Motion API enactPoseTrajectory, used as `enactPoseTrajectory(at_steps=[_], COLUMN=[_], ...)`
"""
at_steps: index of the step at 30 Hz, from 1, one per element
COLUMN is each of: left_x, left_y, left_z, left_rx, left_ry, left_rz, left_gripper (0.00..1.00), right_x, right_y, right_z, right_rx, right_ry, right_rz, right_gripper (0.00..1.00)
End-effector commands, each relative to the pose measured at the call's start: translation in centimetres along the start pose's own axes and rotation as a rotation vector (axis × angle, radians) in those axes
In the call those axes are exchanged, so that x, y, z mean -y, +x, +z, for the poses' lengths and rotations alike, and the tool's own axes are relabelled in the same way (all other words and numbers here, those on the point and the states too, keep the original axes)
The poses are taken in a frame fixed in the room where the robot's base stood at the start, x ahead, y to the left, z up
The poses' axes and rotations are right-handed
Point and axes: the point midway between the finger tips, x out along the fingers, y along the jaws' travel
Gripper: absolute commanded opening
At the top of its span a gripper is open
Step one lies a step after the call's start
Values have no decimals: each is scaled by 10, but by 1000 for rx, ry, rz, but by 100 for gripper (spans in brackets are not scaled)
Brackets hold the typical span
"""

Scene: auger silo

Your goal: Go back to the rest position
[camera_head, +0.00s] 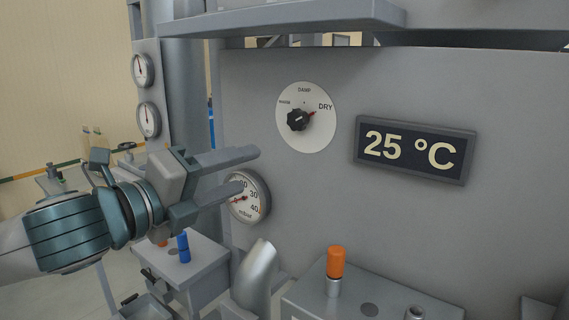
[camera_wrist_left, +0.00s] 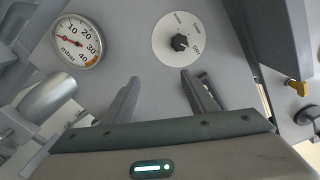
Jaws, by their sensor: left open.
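My left gripper (camera_head: 246,170) comes in from the left in the head view. Its two fingers are apart with nothing between them, in front of the grey panel (camera_head: 400,85). In the left wrist view the open fingers (camera_wrist_left: 163,92) point toward the panel. The knob (camera_wrist_left: 180,43) also shows in the wrist view, apart from the fingers. The mbar gauge (camera_head: 258,208) is partly hidden behind my lower finger. My right gripper is not in view.
A display (camera_head: 415,150) reads 25 °C. An orange-topped peg (camera_head: 336,262) stands on a grey box at the front, and a blue peg (camera_head: 184,246) stands on another box. A metal pipe (camera_head: 257,275) rises below the gauge. A shelf (camera_head: 290,18) juts out above.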

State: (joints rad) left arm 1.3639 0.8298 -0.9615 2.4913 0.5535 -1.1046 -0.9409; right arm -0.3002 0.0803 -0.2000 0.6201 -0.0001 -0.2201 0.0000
Motion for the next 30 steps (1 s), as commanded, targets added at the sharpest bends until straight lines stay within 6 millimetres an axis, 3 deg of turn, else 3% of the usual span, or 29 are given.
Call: enactPoseTrajectory(at_steps=[7, 15, 23, 30], left_x=[-59, -127, -200, -274], left_y=[19, 25, 18, -6], left_z=[-34, -67, -101, -137], left_rx=[-14, 18, 93, 210], left_ry=[-275, -588, -901, -1187], left_rz=[61, 144, 250, 370], left_gripper=[53, 53, 53, 53], right_x=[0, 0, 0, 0], right_y=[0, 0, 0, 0], right_z=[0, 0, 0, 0], right_rx=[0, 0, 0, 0], right_ry=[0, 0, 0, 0], right_rz=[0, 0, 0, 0], right_gripper=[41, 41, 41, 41])
